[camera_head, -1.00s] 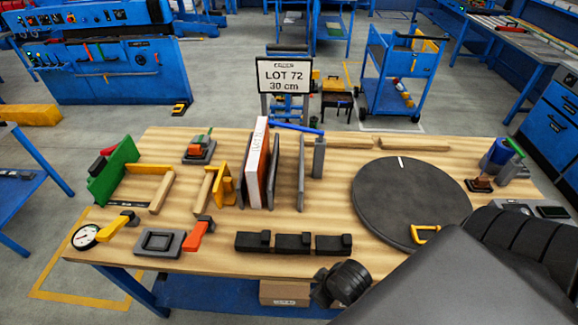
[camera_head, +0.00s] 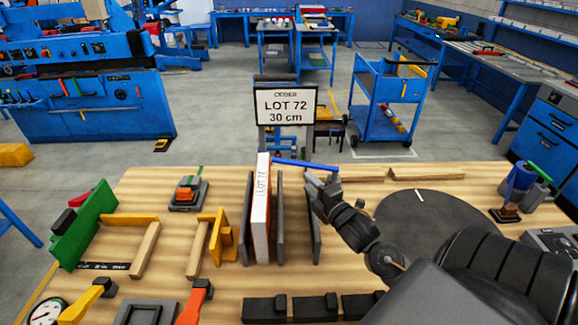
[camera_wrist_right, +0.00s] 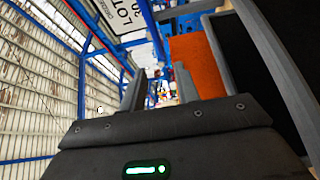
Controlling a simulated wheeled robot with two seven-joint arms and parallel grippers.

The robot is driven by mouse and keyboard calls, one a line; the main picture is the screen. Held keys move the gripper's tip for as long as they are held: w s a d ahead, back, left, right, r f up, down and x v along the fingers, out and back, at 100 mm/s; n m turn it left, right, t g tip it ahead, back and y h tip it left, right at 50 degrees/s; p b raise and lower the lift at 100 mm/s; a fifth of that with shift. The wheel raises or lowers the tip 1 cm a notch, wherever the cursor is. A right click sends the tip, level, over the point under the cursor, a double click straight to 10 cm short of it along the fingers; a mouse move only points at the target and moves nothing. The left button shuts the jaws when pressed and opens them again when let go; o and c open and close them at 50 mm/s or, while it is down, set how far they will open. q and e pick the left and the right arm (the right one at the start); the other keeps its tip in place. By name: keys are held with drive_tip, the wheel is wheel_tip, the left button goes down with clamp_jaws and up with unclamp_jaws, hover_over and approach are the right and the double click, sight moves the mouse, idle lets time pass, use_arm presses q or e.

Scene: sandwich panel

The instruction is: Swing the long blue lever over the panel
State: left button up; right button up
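The long blue lever (camera_head: 303,163) lies roughly level behind the panel's top in the head view. Its right end is close to my right gripper (camera_head: 322,183); I cannot tell whether they touch. The sandwich panel (camera_head: 262,210), white-edged with an orange face, stands upright between dark grey plates (camera_head: 281,220). In the right wrist view my right gripper (camera_wrist_right: 160,88) has its two fingers apart with nothing clearly between them. The panel's orange face (camera_wrist_right: 198,62) shows just beyond the right finger. The grey post at the lever is mostly hidden by my gripper. My left gripper is out of view.
A dark turntable (camera_head: 425,205) lies to the right, partly behind my right arm. Dark blocks (camera_head: 290,307) line the front. A green board (camera_head: 82,228) and wooden bars (camera_head: 146,250) are at left. A LOT 72 sign (camera_head: 286,105) stands behind the table.

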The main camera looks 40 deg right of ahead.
sight(294, 165)
drive_tip(key=w+p, duration=0.1)
drive_tip(key=w, duration=0.1)
drive_tip(key=w+d+p, duration=0.1)
drive_tip(key=w, duration=0.2)
drive_tip(key=w+d+p, duration=0.1)
drive_tip(key=w, duration=0.2)
drive_tip(key=shift+w+r, duration=0.1)
drive_tip(key=shift+r, duration=0.05)
drive_tip(key=shift+w, duration=0.8)
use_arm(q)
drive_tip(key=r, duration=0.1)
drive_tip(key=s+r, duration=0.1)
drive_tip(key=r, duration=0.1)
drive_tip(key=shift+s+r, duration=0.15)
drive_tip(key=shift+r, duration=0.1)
use_arm(e)
clamp_jaws()
